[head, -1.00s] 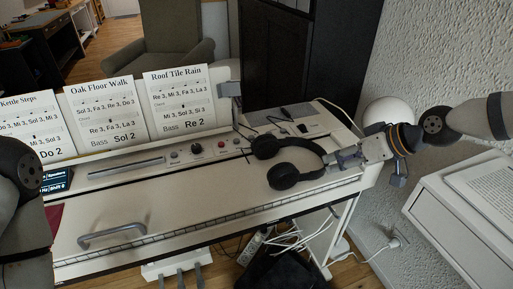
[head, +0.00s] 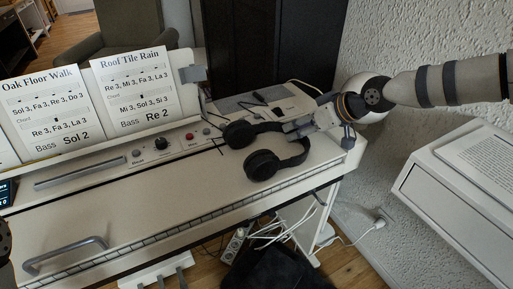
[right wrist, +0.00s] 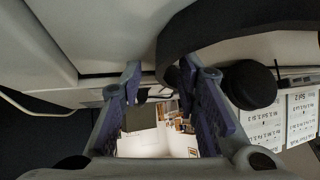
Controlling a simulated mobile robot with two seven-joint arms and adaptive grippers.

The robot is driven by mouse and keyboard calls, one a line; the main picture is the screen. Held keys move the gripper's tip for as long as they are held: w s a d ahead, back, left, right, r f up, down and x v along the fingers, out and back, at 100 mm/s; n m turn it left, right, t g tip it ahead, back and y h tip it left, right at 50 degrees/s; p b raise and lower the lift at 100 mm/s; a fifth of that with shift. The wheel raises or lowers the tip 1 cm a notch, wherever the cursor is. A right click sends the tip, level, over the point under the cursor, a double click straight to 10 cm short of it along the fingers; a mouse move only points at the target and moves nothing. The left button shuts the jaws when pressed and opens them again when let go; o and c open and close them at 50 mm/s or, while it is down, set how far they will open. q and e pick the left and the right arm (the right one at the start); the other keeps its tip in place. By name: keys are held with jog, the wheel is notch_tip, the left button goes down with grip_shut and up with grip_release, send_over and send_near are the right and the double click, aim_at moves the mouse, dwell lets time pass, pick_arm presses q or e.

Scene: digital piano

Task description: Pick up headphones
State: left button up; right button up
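The black headphones (head: 262,164) lie on the right end of the white piano, with two round ear cups and a curved headband. They also show in the right wrist view, where the dark headband (right wrist: 215,28) curves close past the fingers and one ear cup (right wrist: 250,85) is at the right. My right gripper (head: 292,130) is over the headband from the right and hides part of it. In the wrist view its fingers (right wrist: 160,85) are apart, with the band by one fingertip; contact is unclear.
The piano lid (head: 130,205) has a grey handle (head: 65,257) at left. Song sheets (head: 135,92) stand behind the control knobs. A grey panel with small dark items (head: 262,98) lies behind the headphones. A white side table (head: 440,200) stands at right, near a textured wall.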

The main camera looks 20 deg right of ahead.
jog(key=shift+r, duration=0.1)
grip_shut()
jog(key=shift+r, duration=0.1)
